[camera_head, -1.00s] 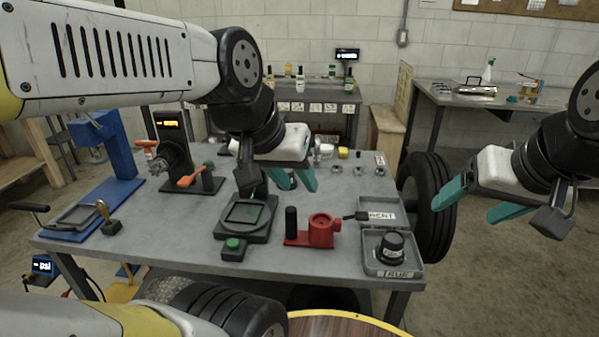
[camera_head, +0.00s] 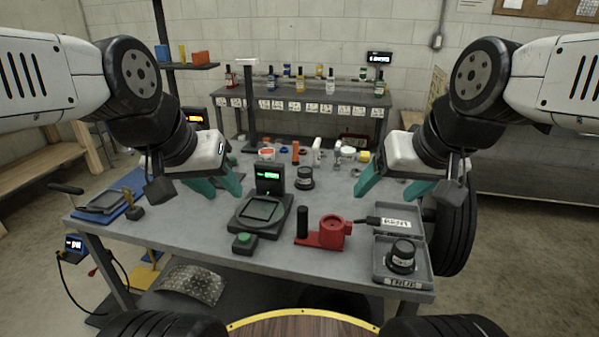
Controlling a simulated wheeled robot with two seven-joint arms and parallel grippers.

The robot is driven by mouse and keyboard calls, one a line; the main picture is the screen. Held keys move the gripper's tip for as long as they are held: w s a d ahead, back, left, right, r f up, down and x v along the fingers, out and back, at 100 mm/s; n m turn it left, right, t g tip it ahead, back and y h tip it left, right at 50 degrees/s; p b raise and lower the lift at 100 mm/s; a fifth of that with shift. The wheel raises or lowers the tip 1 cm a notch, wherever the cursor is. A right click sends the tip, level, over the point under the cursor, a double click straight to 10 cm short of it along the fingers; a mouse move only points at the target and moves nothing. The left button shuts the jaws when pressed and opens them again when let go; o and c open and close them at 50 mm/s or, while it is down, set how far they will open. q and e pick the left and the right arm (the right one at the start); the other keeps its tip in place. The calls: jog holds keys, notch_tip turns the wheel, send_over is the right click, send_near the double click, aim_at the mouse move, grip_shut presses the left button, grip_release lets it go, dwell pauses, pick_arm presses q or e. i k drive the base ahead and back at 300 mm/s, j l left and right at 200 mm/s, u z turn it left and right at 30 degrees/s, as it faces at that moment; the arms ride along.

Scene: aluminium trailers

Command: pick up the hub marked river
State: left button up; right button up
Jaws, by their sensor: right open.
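One black hub (camera_head: 401,257) with a pale label sits upright in the front grey tray at the right of the table. Another black hub (camera_head: 305,178) with a pale band stands on the table behind the scale. I cannot read the word on either hub. My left gripper (camera_head: 225,193) has teal fingers apart and empty, above the table left of the scale. My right gripper (camera_head: 386,194) is open and empty, above the table, behind and above the trays. Neither gripper touches a hub.
A black scale (camera_head: 262,213) with a green-lit display stands mid-table, a green button box (camera_head: 244,243) before it. A red fixture (camera_head: 324,233) stands left of the trays (camera_head: 425,277). Small parts line the table's back. A shelf table with bottles (camera_head: 330,85) stands behind.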

aim_at(304, 182)
jog(key=i+j+z, duration=0.1)
jog(key=j, duration=0.25)
jog(key=i+j+z, duration=0.1)
jog(key=j, duration=0.3)
jog(key=i+j+z, duration=0.1)
jog(key=j, duration=0.25)
jog(key=i+j+z, duration=0.1)
jog(key=i+j, duration=0.15)
jog(key=j, duration=0.15)
